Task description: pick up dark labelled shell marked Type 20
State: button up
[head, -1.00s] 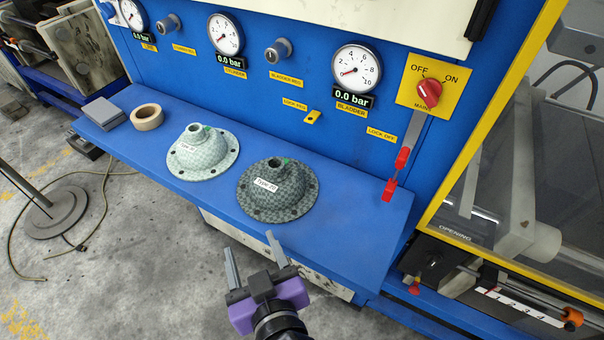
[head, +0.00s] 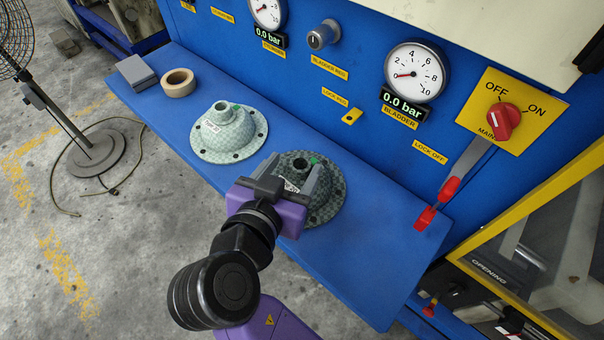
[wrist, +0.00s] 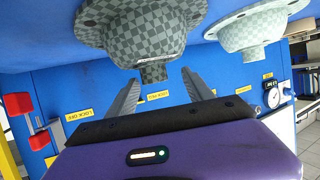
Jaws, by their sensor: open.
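The dark checkered shell (head: 330,192) stands neck up on the blue shelf, partly hidden behind my gripper. Its white label is mostly covered in the head view. My gripper (head: 293,172) is open and empty, with its fingers at the near side of the shell's neck. In the wrist view the picture is upside down; the dark shell (wrist: 145,35) hangs at the top and its neck lies just beyond and between the fingers of my gripper (wrist: 160,90). I cannot tell if they touch it. A lighter labelled shell (head: 228,134) stands to the left.
The blue shelf (head: 375,250) is clear to the right of the dark shell. A tape roll (head: 178,82) and a grey block (head: 137,72) lie at its far left. The panel behind carries gauges, a red main switch (head: 502,120) and a red-handled lever (head: 437,205).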

aim_at(304, 159)
jog(key=x, duration=0.2)
jog(key=p+x, duration=0.1)
jog(key=x, duration=0.1)
jog(key=shift+w+d+r, duration=0.1)
jog(key=shift+d, duration=0.35)
jog(key=shift+w+d+f+p, duration=0.1)
jog(key=shift+w+f+p, duration=0.2)
jog(key=shift+w, duration=0.05)
grip_shut()
